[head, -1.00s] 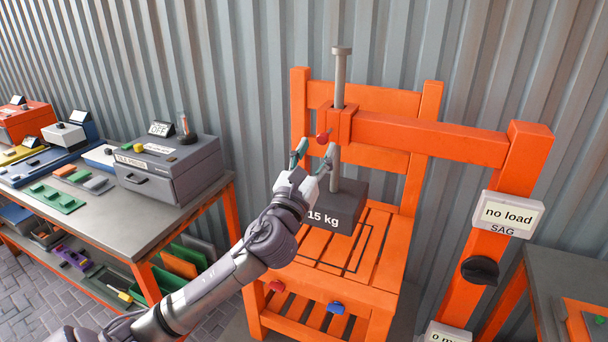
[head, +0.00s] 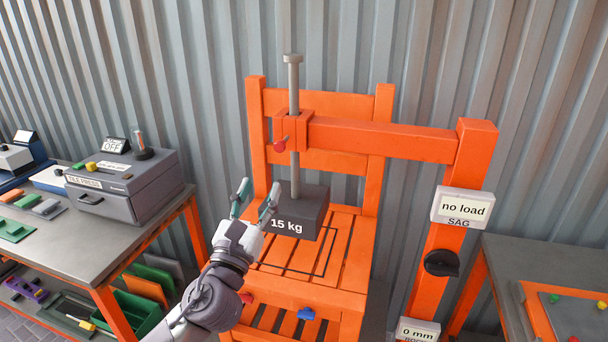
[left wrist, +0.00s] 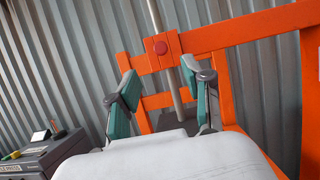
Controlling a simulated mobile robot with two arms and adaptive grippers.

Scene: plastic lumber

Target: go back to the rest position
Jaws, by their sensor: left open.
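My left gripper (head: 255,201) is open and empty in front of the orange test chair (head: 370,205). Its fingertips are close to the left front of the dark 15 kg weight (head: 300,212); whether they touch it I cannot tell. In the left wrist view the two teal finger pads (left wrist: 160,98) stand wide apart with nothing held between them. The weight hangs on a grey rod (head: 294,120) above the seat. My right gripper is not in view.
A workbench with a grey tile press (head: 130,182) stands at left. An orange post on the right carries a "no load" display (head: 462,208) and a black knob (head: 442,263). Another table (head: 550,255) is at far right. A corrugated wall closes the back.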

